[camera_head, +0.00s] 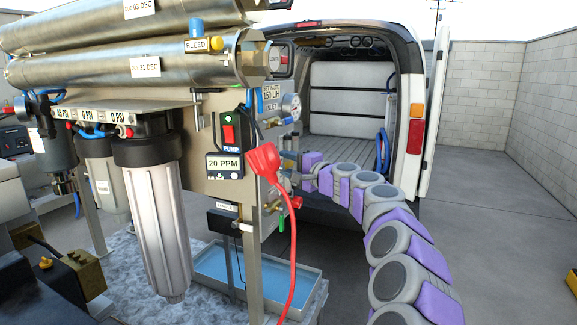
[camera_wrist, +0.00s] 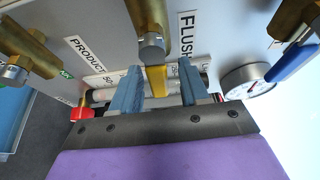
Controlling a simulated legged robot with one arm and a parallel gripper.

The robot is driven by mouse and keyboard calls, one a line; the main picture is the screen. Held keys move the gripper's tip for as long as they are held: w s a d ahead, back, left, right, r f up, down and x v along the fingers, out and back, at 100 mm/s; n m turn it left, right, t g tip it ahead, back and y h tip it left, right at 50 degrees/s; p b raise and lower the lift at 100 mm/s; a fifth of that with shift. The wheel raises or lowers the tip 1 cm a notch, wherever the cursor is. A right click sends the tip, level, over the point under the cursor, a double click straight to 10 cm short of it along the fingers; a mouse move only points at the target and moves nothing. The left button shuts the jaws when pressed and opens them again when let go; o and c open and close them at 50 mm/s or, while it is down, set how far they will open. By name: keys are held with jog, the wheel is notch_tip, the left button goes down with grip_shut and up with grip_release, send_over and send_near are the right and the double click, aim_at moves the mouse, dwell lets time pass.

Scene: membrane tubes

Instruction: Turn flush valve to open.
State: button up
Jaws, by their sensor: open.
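In the wrist view, the flush valve (camera_wrist: 147,18) is a brass body on the pale panel, beside a label (camera_wrist: 188,38) reading FLUSH. Its yellow lever (camera_wrist: 157,82) points down the picture toward my gripper. My gripper (camera_wrist: 160,88) has two blue fingers, spread apart, one on each side of the lever. I see gaps between the lever and both fingers; contact is not evident. In the head view, my gripper (camera_head: 287,160) is at the right side of the panel, and the flush valve cannot be made out there.
A pressure gauge (camera_wrist: 247,80) and a blue lever (camera_wrist: 293,63) lie right of the fingers. Another brass valve (camera_wrist: 30,50) is at left, near the PRODUCT label (camera_wrist: 88,54). In the head view, a red plug (camera_head: 263,160) with a hanging red cable is close to my gripper.

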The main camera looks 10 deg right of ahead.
jog(key=p+v, duration=0.2)
jog(key=v, duration=1.5)
jog(key=shift+s, duration=0.2)
jog(key=shift+f, duration=0.1)
